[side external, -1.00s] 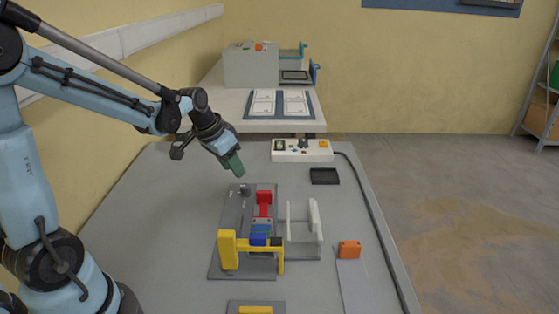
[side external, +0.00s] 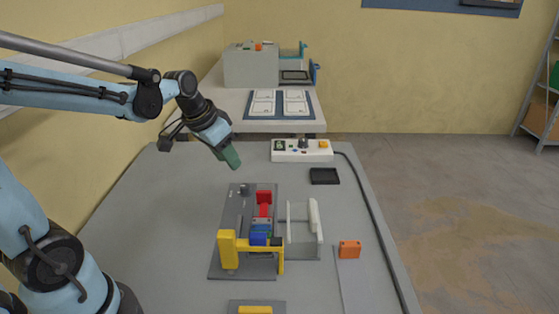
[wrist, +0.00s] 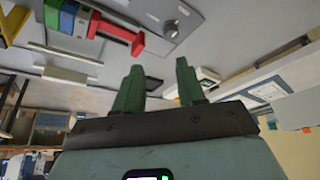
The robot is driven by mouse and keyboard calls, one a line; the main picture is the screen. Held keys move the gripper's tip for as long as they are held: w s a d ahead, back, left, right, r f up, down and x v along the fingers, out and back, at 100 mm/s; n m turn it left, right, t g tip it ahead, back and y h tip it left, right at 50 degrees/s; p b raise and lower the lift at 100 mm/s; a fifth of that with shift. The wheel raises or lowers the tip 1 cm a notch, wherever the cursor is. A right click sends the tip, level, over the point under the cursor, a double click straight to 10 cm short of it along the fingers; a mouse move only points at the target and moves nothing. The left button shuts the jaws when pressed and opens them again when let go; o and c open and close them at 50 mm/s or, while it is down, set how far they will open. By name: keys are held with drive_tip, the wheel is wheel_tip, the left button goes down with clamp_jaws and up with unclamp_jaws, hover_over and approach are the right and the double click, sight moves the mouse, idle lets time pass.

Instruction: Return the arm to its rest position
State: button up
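My arm reaches in from the left of the side external view. My gripper (side external: 231,157) hangs above the table, angled down to the right. It is behind and above the grey fixture plate (side external: 230,200) and touches nothing. In the wrist view my gripper (wrist: 159,85) shows two green fingers set apart with nothing between them.
The plate carries a red part (side external: 264,198), blue blocks (side external: 259,235) and a yellow clamp-like frame (side external: 228,250). A white bracket (side external: 315,218), an orange block (side external: 349,249), a black tray (side external: 324,176) and a control box (side external: 301,150) stand around it. The table's left side is clear.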

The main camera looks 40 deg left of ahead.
drive_tip(key=s+d+t, duration=0.2)
drive_tip(key=s+d, duration=0.5)
drive_tip(key=d, duration=0.2)
drive_tip(key=shift+s+d+r, duration=0.15)
drive_tip(key=shift+d, duration=0.1)
